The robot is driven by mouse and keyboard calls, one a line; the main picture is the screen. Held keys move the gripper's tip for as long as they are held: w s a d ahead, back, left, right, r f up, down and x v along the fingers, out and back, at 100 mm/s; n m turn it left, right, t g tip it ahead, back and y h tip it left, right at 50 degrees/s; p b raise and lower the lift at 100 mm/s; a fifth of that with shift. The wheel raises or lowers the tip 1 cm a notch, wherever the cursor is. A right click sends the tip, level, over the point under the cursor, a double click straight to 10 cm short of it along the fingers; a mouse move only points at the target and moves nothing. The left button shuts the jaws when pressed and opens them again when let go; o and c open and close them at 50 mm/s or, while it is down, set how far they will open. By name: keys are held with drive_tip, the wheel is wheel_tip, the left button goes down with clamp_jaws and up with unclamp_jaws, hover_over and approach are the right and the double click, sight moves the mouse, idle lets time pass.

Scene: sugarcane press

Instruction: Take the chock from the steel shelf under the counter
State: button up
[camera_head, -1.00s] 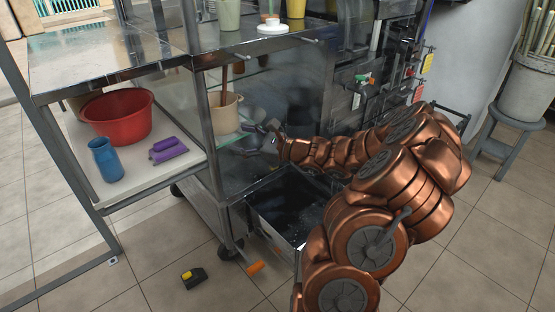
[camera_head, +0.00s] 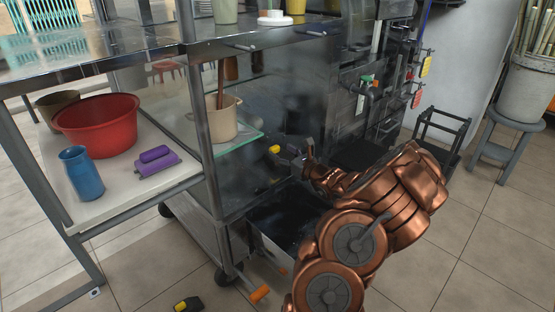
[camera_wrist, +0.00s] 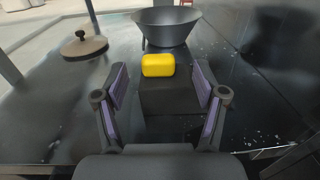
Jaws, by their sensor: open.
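The chock is a dark block with a yellow end. In the wrist view the chock (camera_wrist: 172,98) lies on the dark steel shelf (camera_wrist: 60,110), its yellow end away from me. My gripper (camera_wrist: 160,78) is open, with one finger on each side of the chock; I cannot tell whether either finger touches it. In the head view the yellow end (camera_head: 274,149) shows beside my gripper (camera_head: 288,164), low under the counter (camera_head: 120,52). My gripper and arm partly hide the chock there. A second black and yellow block (camera_head: 188,304) lies on the floor at the bottom edge.
In the wrist view a dark bowl (camera_wrist: 166,27) stands beyond the chock, and a round lid (camera_wrist: 83,45) lies at left. A glass shelf with a beige pot (camera_head: 222,118) is left of my gripper. An open drawer (camera_head: 283,222) juts out below my arm.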

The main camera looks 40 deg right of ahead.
sight(277, 148)
drive_tip(key=shift+w+d+r+b, duration=0.15)
drive_tip(key=shift+w+b, duration=0.7)
drive_tip(key=shift+w, duration=1.25)
clamp_jaws()
